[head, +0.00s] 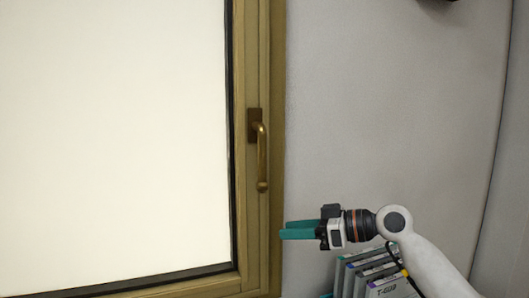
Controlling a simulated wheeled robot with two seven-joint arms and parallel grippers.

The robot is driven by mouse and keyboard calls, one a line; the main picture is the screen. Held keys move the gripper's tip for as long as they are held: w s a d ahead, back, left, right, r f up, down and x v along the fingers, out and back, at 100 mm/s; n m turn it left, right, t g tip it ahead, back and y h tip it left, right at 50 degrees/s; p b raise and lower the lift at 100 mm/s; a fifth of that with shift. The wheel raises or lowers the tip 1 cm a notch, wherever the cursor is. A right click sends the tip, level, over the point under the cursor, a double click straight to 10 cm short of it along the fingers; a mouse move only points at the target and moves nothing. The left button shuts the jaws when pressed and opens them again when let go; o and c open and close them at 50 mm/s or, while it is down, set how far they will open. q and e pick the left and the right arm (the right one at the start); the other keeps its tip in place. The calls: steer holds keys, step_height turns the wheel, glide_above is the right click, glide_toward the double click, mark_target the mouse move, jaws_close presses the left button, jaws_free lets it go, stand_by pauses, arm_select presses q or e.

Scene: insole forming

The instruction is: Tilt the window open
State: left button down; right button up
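The window (240,210) fills the left of the head view, with a brown-gold frame and a bright white pane. It looks closed in its frame. Its brass handle (262,160) sits on the right side of the frame and points straight down from its mounting plate. My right gripper (284,231) is below and to the right of the handle, apart from it, with its teal fingers pointing left. The fingers overlap in this view, so I cannot tell how far apart they are. Nothing shows between them. My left gripper is out of view.
Several grey binders or boxes (385,285) with labelled spines stand at the bottom right, below my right arm. A plain grey wall (390,110) lies right of the window. A dark object (437,2) is cut off at the top edge. The space around the handle is clear.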

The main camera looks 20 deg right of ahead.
mark_target(263, 179)
steer(key=s+d+r+n+y, duration=0.1)
steer(key=s+r+y, duration=0.15)
steer(key=r, duration=0.55)
steer(key=s+d+r+n+y, duration=0.1)
steer(key=s+d+r, duration=0.15)
steer(key=r, duration=0.55)
steer(key=shift+h, duration=0.25)
steer(key=p+x, duration=0.1)
steer(key=x, duration=0.2)
steer(key=p+x, duration=0.2)
steer(key=x, duration=0.2)
steer(key=p+x, duration=0.1)
steer(key=x, duration=0.3)
steer(key=shift+s+a+r+p, duration=0.2)
steer(key=shift+s+r+p, duration=0.2)
steer(key=shift+w+a+f, duration=0.15)
steer(key=shift+w+a, duration=0.2)
steer(key=shift+a, duration=0.15)
jaws_close()
